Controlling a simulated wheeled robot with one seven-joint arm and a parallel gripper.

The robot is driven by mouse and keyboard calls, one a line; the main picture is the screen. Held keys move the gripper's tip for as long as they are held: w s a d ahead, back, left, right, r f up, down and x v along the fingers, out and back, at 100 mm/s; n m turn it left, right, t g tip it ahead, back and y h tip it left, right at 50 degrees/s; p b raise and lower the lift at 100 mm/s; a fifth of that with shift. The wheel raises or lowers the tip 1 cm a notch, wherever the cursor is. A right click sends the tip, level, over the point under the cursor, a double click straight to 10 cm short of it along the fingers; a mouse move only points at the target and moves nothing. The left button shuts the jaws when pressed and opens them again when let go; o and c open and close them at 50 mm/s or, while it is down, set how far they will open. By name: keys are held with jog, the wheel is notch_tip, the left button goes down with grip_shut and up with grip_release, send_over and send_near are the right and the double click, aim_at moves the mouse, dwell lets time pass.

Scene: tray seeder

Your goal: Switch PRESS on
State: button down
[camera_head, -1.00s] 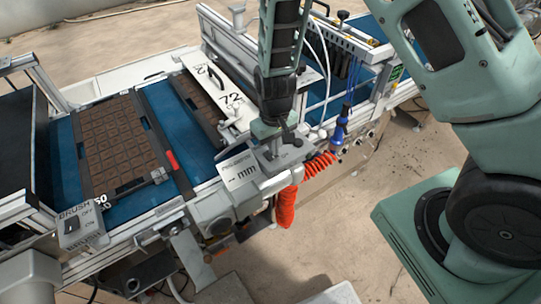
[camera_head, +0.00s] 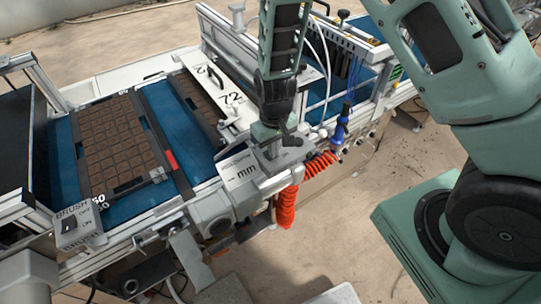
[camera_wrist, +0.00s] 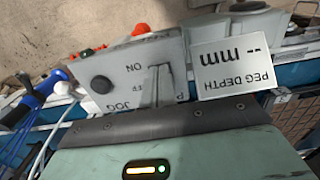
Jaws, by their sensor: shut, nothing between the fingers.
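The grey control box (camera_wrist: 125,62) shows upside down in the wrist view, with a round black button, an ON label and a JOG label. My gripper (camera_wrist: 161,72) is shut and empty, its fingertips at the box face just beside the ON label. The fingers and palm cover part of the face, so the PRESS switch and its position cannot be made out. Whether the fingertips touch it cannot be told. In the head view my gripper (camera_head: 272,150) points down over the box, which is mostly hidden there.
A PEG DEPTH display (camera_wrist: 234,62) reading "-- mm" sits close beside my fingers. A red coiled hose (camera_head: 287,205) and a blue nozzle (camera_head: 340,130) hang nearby. A BRUSH switch box (camera_head: 78,226) stands at the left. A brown seed tray (camera_head: 115,145) lies on the blue belt.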

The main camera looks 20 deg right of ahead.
jog(key=shift+f, duration=0.3)
jog(key=shift+r, duration=0.1)
jog(key=shift+r+p, duration=2.75)
jog(key=shift+r, duration=0.7)
